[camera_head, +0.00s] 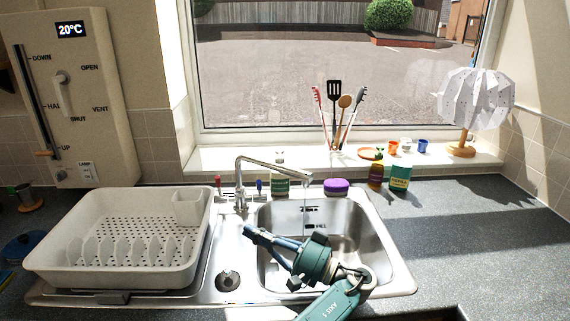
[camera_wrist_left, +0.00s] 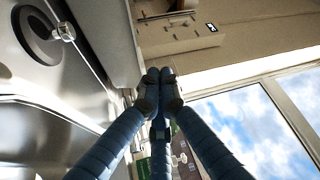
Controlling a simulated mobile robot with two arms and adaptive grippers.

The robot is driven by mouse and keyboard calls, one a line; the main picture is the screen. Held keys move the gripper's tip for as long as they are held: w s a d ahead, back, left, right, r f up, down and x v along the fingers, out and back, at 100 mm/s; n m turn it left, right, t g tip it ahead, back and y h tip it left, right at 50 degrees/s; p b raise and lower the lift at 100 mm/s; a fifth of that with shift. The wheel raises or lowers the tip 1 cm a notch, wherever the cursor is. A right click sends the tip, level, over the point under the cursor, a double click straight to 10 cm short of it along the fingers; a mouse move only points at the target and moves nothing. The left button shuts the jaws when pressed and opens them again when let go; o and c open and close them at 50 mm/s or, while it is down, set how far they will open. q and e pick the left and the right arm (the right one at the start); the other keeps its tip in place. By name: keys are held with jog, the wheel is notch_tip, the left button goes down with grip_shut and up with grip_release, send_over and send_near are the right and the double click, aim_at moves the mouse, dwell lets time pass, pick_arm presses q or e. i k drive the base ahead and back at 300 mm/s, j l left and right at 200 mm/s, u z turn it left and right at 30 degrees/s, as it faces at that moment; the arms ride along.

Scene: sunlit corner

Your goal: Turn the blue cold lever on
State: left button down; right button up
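The blue cold lever (camera_head: 259,186) stands upright on the right side of the chrome tap (camera_head: 240,196) behind the sink. The red lever (camera_head: 217,183) stands on the tap's left side. A thin pale streak hangs under the spout end; I cannot tell if it is water. My left gripper (camera_head: 248,231) is over the left part of the sink basin, in front of the blue lever and apart from it. In the left wrist view its blue fingers meet at their dark tips (camera_wrist_left: 160,77), with nothing seen between them. My right gripper is out of view.
A white dish rack (camera_head: 60,262) stands left of the sink basin (camera_head: 350,225). A green-labelled container (camera_head: 280,182) and a purple-lidded tub (camera_head: 336,187) stand behind the sink. Two bottles (camera_head: 400,176) (camera_head: 376,174) stand to the right. The right counter (camera_head: 480,235) is clear.

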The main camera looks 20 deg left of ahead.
aim_at(259, 197)
jog(key=i, duration=0.9)
